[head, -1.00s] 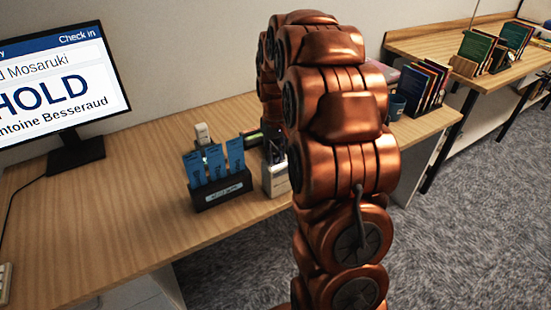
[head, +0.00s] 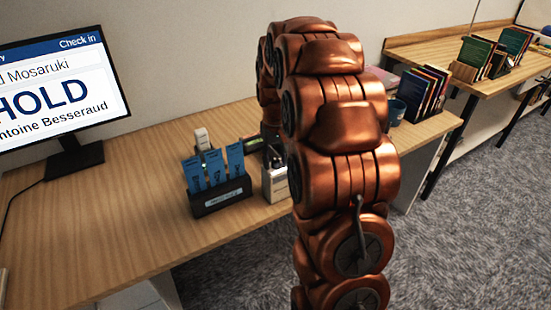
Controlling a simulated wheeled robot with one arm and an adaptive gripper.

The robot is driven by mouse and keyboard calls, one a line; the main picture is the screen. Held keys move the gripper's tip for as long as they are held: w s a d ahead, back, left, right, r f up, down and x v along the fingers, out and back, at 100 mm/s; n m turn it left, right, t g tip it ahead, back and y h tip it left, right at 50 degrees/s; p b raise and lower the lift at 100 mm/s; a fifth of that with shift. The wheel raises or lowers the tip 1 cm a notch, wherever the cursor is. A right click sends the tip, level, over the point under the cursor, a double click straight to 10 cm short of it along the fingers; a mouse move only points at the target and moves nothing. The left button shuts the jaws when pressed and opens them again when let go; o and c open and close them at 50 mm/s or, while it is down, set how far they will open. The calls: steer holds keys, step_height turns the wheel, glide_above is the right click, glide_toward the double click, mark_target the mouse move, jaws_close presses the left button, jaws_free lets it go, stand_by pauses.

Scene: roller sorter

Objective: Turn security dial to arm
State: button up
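My copper arm rises through the middle of the head view, bends over at the top and comes down behind itself to the desk. A small dark part at its far end, likely my gripper (head: 273,156), shows just above a white box (head: 275,183). The fingers are mostly hidden, so their opening cannot be told. A low dark device with a green-lit strip (head: 229,145) lies on the desk left of that end. No security dial can be made out; it may be hidden behind the arm.
The wooden desk (head: 120,220) holds a monitor (head: 60,85) at left, a black holder with blue cards (head: 220,197), and a slim white item (head: 202,138). Books (head: 425,90) and a dark cup (head: 396,112) stand right of the arm. The desk's left middle is clear.

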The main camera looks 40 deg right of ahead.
mark_target(276, 160)
steer(key=shift+o, duration=0.3)
step_height(276, 160, up, 12)
stand_by(0.6)
stand_by(0.4)
